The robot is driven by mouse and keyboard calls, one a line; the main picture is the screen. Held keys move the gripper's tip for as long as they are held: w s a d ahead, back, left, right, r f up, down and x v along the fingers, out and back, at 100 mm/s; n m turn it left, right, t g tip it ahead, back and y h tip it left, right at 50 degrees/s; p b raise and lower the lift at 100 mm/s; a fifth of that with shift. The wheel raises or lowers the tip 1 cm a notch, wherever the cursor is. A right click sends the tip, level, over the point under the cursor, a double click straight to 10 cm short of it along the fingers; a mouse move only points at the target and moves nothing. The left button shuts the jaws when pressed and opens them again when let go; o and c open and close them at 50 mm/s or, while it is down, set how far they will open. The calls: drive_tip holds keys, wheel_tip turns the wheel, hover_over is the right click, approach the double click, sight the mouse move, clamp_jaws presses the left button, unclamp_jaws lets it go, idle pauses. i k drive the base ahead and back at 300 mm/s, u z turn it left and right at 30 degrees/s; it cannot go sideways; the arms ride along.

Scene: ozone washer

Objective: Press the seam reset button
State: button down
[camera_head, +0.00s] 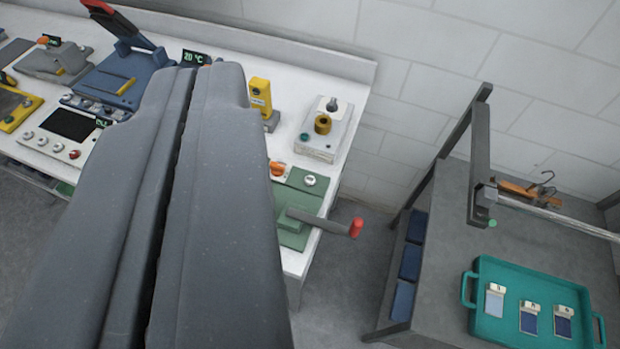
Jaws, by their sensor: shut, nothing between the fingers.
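My gripper (190,80) fills the left and middle of the view, its two large grey fingers shut together with only a thin dark seam between them. They cover part of the white bench (345,125). I see no readable label for the seam reset button, so I cannot tell which button it is. Small buttons in view are an orange-red one (277,168) and a white one (310,180) at the green device (297,203), a green one (304,136) on a pale box (325,145), and a red one (74,154) on a control panel (50,145).
A grey lever with a red knob (356,227) sticks out past the bench's right edge. A yellow upright device (261,97) and a blue press (110,85) stand on the bench. A grey table (440,255) at right holds a teal tray (490,268). Floor shows between bench and table.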

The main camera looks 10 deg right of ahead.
sight(309, 180)
drive_tip(key=k, duration=1.35)
drive_tip(key=u, duration=0.15)
drive_tip(key=i, duration=1.75)
drive_tip(key=z, duration=0.55)
